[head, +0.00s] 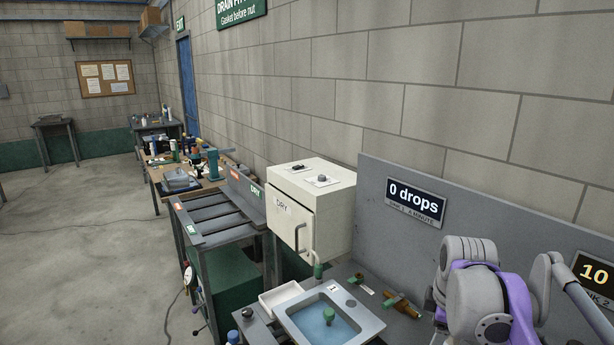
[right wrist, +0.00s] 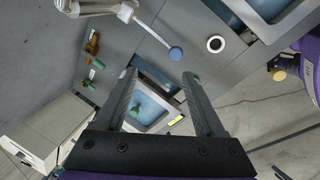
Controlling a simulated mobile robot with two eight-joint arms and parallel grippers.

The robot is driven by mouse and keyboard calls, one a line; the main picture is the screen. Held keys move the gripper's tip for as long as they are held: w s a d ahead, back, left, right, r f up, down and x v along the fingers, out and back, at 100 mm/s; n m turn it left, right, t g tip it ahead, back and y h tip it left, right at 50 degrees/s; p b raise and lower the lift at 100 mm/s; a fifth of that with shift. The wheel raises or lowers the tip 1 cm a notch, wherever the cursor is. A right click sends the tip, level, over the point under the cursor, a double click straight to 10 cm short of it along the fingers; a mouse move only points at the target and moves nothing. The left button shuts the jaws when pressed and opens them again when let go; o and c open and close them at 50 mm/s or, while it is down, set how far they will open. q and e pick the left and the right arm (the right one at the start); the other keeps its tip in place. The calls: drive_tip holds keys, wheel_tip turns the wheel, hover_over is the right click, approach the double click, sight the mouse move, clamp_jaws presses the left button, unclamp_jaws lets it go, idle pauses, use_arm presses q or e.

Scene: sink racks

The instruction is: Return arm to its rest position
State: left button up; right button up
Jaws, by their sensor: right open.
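My right gripper (right wrist: 159,77) shows in the right wrist view, its two black fingers spread apart with nothing held between them. Past the fingers, a small sink with bluish water (right wrist: 150,108) shows below. One of my arms (head: 485,290), grey and purple, is folded at the lower right of the head view; its gripper is not seen there. My left gripper is in neither view.
A sink marked 1 (head: 363,325) holds water and a green-topped part, beside a white tray (head: 281,296). A white DRY cabinet (head: 335,215) stands behind. A sign (head: 414,203) reads 0 drops. Open floor (head: 80,250) lies left.

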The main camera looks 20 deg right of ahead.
drive_tip(key=a+f+m+t, duration=0.1)
drive_tip(key=a+f+m, duration=0.2)
drive_tip(key=a+f, duration=0.3)
drive_tip(key=a, duration=0.5)
drive_tip(key=shift+s+a+f+m+t, duration=0.15)
drive_tip(key=shift+s+f+m+t, duration=0.05)
drive_tip(key=shift+s+m+t, duration=0.2)
drive_tip(key=s+a+f+m, duration=0.1)
drive_tip(key=a+f, duration=0.2)
drive_tip(key=s+a+f+m+t+y, duration=0.1)
drive_tip(key=s+a+f+m, duration=0.1)
drive_tip(key=a+f, duration=0.1)
drive_tip(key=s+a+f+m+t, duration=0.1)
drive_tip(key=s+a+f+m, duration=0.1)
drive_tip(key=a, duration=0.3)
drive_tip(key=shift+a+f+y, duration=0.1)
drive_tip(key=shift+f+y, duration=0.3)
drive_tip(key=shift+f, duration=0.3)
drive_tip(key=shift+c, duration=0.2)
